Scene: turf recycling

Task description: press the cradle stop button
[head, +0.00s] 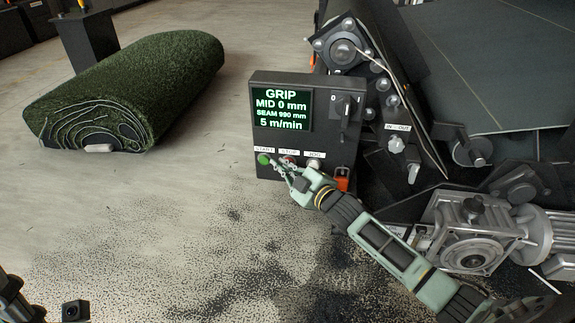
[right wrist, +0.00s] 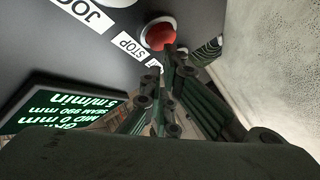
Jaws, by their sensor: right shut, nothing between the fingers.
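The control panel (head: 346,150) stands at the middle, with a lit screen (head: 282,109) reading GRIP. Its red stop button (head: 288,159) sits between the green start button (head: 264,159) and the pale jog button (head: 314,163). In the right wrist view the stop button (right wrist: 160,35) shows red beside its STOP label (right wrist: 128,46). My right gripper (head: 281,170) is shut and empty, with its fingertips close in front of the button row by the stop button. In the right wrist view the gripper (right wrist: 166,78) points toward the red button. I cannot tell whether it touches.
A rolled turf bale (head: 150,80) lies on the floor at the left. Machinery with a motor and gearbox (head: 470,235) and a dark belt (head: 500,60) fill the right. The speckled floor before the panel is open.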

